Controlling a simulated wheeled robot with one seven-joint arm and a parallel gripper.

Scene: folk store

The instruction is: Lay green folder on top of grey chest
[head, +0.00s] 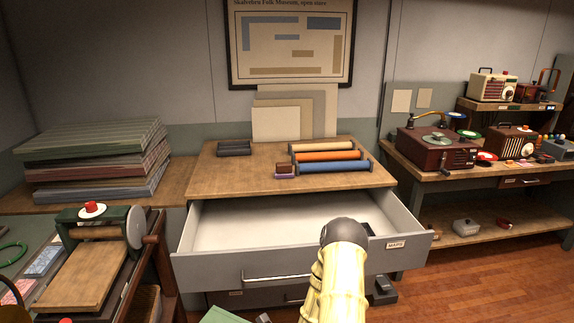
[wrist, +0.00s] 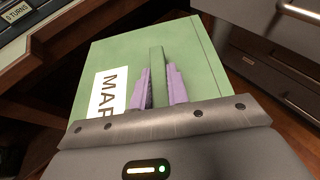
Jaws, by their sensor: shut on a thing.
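The green folder (wrist: 205,60) fills the middle of the wrist view, with a white label partly reading "MAP". The purple fingers of my gripper (wrist: 158,78) are shut on a raised green strip of it. A green corner (head: 222,316) at the bottom edge of the head view appears to be the folder, low in front of the chest. The grey chest (head: 228,184) stands in the middle of the head view, with a wooden top. Its upper drawer (head: 275,222) is pulled out, and its pale floor looks mostly bare. My arm partly covers the drawer front.
On the chest top lie several rolls (head: 326,156), dark bars (head: 234,147) and a small reddish block (head: 285,168); its front left is clear. Stacked boards (head: 95,160) stand left, a wooden press (head: 85,265) front left, and a bench (head: 455,180) with players right.

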